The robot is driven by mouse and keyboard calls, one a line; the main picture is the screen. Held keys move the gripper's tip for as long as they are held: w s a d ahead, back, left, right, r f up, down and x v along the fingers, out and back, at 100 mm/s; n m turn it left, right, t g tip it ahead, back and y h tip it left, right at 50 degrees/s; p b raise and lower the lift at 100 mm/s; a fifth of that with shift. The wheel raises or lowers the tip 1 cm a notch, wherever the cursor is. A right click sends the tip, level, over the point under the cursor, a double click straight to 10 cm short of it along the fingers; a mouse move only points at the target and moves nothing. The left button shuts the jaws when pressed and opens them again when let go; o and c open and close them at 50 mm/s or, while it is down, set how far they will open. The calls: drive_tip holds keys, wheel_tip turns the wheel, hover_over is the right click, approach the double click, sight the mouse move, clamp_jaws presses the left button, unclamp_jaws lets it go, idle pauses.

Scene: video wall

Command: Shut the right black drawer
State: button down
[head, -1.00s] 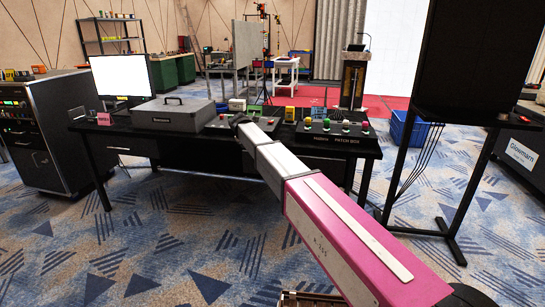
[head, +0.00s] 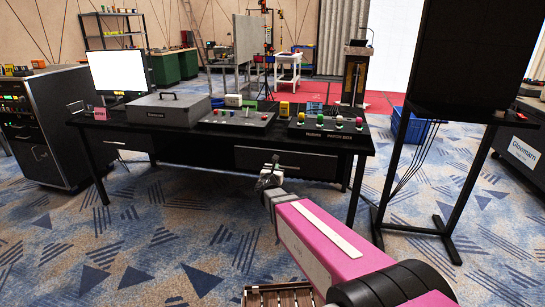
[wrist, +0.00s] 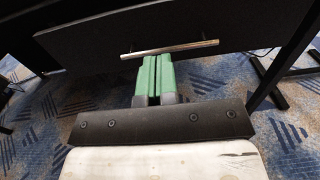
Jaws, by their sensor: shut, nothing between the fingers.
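The right black drawer (head: 300,160) is under the right part of the black desk, its front panel facing me. In the wrist view its dark front (wrist: 100,38) fills the upper area, with a silver bar handle (wrist: 185,47). I cannot tell clearly how far it stands out. My gripper (head: 268,172) is in front of the drawer's lower left part in the head view. In the wrist view its green fingers (wrist: 153,60) are shut together and empty, with their tips just below the handle. Contact with the panel cannot be told.
The black desk (head: 200,140) carries a grey case (head: 170,110), control boxes (head: 325,133) and a monitor (head: 118,72). A left drawer (head: 128,141) is under it. A black stand (head: 445,230) is at right.

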sight(283, 153)
drive_tip(key=x, duration=1.3)
drive_tip(key=shift+w+f, duration=0.1)
drive_tip(key=shift+w, duration=0.25)
drive_tip(key=shift+w, duration=0.1)
